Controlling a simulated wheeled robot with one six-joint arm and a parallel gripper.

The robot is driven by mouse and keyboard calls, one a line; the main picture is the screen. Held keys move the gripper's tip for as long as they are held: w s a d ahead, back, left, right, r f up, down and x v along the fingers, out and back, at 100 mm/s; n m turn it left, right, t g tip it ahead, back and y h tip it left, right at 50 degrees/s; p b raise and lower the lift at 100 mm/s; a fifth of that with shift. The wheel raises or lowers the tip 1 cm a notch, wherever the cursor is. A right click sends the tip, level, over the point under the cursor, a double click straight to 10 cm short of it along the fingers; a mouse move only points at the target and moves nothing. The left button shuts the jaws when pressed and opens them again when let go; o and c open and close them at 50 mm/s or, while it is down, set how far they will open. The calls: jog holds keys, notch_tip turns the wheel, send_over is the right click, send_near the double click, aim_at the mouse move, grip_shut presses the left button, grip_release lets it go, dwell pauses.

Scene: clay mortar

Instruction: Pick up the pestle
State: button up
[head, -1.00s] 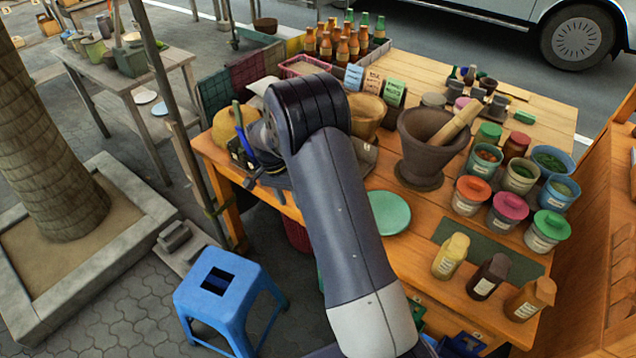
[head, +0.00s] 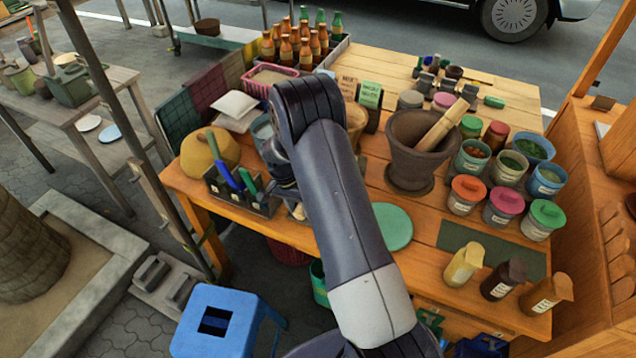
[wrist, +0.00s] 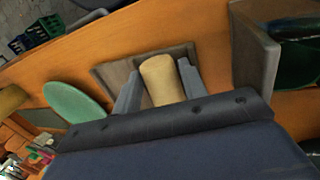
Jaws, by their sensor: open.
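The wooden pestle (head: 443,125) leans in the dark clay mortar (head: 413,168), its upper end sticking out over the rim to the upper right. The mortar stands on the wooden table, right of my arm. My gripper (wrist: 158,69) is open in the wrist view, with one grey finger on each side of a tan rounded piece (wrist: 162,82). This piece lies over a grey-brown square board (wrist: 115,72); I cannot tell what it is or whether the fingers touch it.
A green disc (head: 393,227) lies in front of the mortar. A dark caddy (head: 240,200) with coloured handles stands left of my arm. Lidded tubs (head: 503,207) crowd the mortar's right, bottles (head: 307,45) the back. A blue stool (head: 215,320) stands at front left.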

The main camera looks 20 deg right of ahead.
grip_shut()
jog(key=shift+r, duration=0.1)
dwell(0.3)
notch_tip(320, 180, up, 10)
jog(key=b, duration=0.2)
dwell(0.3)
